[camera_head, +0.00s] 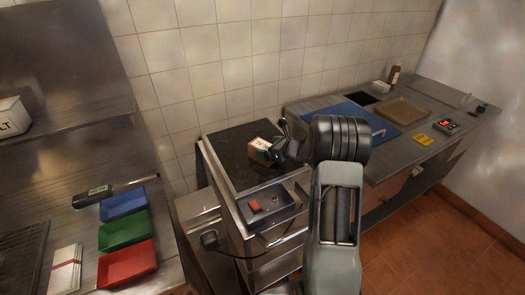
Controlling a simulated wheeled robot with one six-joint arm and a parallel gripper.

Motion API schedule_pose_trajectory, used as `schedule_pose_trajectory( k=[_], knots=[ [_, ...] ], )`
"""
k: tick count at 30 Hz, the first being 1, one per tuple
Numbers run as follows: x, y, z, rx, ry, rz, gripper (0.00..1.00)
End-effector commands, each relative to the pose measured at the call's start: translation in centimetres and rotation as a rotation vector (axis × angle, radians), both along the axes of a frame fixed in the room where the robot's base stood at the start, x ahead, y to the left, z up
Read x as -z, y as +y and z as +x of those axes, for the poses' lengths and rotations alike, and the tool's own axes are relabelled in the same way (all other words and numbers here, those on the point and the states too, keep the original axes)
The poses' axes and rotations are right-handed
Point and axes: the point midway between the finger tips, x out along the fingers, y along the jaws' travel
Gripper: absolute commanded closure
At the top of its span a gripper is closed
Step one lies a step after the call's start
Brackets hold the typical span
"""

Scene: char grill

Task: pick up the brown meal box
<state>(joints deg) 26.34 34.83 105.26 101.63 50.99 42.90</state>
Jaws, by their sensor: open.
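The brown meal box (259,146) sits on the dark top (236,157) of a steel unit near the middle of the head view. Part of its right side is covered by my gripper (273,149). My gripper is open, with its fingers at the right side of the box. I cannot tell whether the fingers touch the box or stand around it. My arm comes up from the bottom and hides the area to the right of the box.
Blue, green and red trays (127,264) stand at left. A tiled wall rises behind.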

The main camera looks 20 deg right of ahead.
Motion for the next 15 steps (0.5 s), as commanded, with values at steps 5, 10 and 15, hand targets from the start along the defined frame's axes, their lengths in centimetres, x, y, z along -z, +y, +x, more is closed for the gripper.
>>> schedule_pose_trajectory(
  k=[5, 10, 15],
  knots=[
    [0.52, 0.6, 1.05, 0.0, 0.0, -0.001, 0.0],
    [0.6, 0.63, 1.17, 0.001, -0.001, -0.001, 0.0],
    [0.59, 0.63, 1.15, 0.001, -0.001, -0.001, 0.08]
  ],
)
